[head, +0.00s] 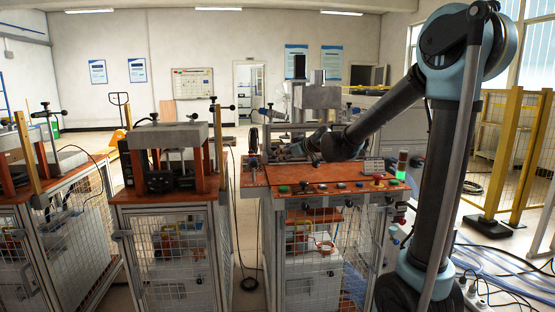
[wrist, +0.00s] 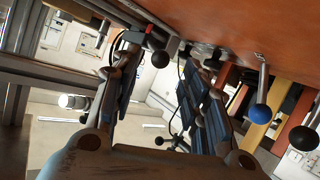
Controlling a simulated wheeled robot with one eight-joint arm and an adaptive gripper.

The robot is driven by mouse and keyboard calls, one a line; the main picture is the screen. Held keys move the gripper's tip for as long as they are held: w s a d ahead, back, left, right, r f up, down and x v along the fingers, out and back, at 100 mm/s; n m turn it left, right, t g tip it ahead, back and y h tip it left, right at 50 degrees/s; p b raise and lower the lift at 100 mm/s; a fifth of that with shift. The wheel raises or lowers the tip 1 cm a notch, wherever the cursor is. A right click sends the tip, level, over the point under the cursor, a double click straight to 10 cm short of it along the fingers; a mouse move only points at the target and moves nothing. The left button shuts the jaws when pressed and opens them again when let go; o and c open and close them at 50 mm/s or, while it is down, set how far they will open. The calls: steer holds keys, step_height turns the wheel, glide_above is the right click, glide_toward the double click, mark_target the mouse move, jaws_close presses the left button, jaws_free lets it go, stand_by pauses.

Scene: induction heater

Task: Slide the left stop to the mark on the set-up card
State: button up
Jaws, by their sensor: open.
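My gripper (head: 283,153) is low over the back left part of the orange-topped heater bench (head: 300,191). In the wrist view its two dark padded fingers (wrist: 158,88) stand apart, with nothing seen held between them. A rail with a dark clamp, a red part (wrist: 143,36) and a black ball knob (wrist: 160,59) lies by the left finger's tip; I cannot tell whether they touch or whether this is the left stop. A small pale card (head: 373,166) stands at the bench's right; its mark is too small to read, and I cannot tell whether it is the set-up card.
Coloured buttons (head: 323,188) line the bench front. A lit green stack light (head: 401,163) stands at right. A second bench (head: 165,196) is to the left, with a gap between.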

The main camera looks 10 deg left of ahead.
steer(key=shift+x, duration=3.3)
steer(key=shift+c, duration=0.5)
